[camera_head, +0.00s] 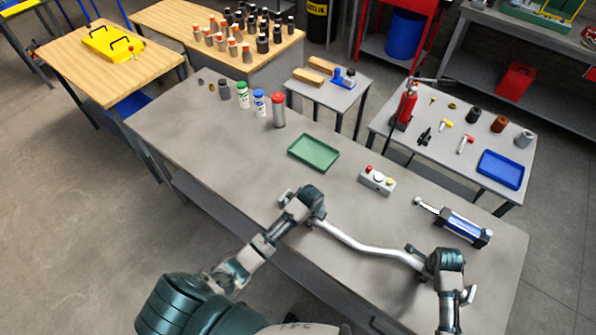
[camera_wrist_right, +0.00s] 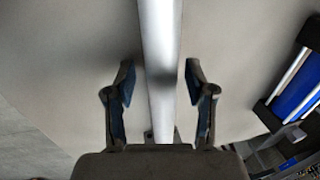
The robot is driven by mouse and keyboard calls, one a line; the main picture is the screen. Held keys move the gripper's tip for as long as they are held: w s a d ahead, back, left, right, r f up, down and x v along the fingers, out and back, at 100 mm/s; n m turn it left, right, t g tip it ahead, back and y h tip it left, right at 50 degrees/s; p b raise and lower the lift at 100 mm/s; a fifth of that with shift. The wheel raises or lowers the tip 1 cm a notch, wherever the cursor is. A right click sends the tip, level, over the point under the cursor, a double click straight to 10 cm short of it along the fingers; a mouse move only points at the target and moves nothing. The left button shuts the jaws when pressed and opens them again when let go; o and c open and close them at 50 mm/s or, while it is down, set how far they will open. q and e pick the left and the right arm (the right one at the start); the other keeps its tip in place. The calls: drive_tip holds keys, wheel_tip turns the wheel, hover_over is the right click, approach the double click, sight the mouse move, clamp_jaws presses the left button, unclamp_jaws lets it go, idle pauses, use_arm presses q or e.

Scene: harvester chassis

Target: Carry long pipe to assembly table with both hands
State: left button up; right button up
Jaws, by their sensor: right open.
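The long pipe (camera_head: 360,246) is a silvery, slightly bent tube over the near part of the large grey table (camera_head: 225,135). Its left end meets my left gripper (camera_head: 313,210), whose fingers are too hidden to tell if they are closed. Its right end reaches my right gripper (camera_head: 425,257). In the right wrist view the pipe (camera_wrist_right: 160,50) runs between the two fingers of my right gripper (camera_wrist_right: 159,75). These fingers are spread, with a gap on each side of the pipe. I cannot tell whether the pipe touches the tabletop.
On the large table are a green tray (camera_head: 314,152), a button box (camera_head: 377,181), a blue cylinder (camera_head: 463,226) right of the pipe, and several bottles (camera_head: 260,103). A small table with a blue tray (camera_head: 500,169) stands behind. A wooden table (camera_head: 95,75) is at far left.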

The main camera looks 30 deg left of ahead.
drive_tip(key=shift+d+f, duration=0.1)
drive_tip(key=shift+d, duration=0.6)
drive_tip(key=v, duration=0.4)
drive_tip(key=shift+a+r, duration=0.3)
drive_tip(key=shift+a, duration=0.15)
use_arm(q)
wheel_tip(320, 180, up, 11)
drive_tip(key=s+d, duration=0.1)
drive_tip(key=s, duration=0.1)
drive_tip(key=shift+s+d+r, duration=0.15)
use_arm(e)
drive_tip(key=d+v, duration=0.1)
drive_tip(key=v, duration=0.6)
drive_tip(key=shift+d, duration=0.25)
drive_tip(key=shift+r, duration=0.1)
use_arm(q)
drive_tip(key=shift+a, duration=0.4)
use_arm(e)
drive_tip(key=shift+a, duration=0.4)
drive_tip(key=shift+s, duration=0.1)
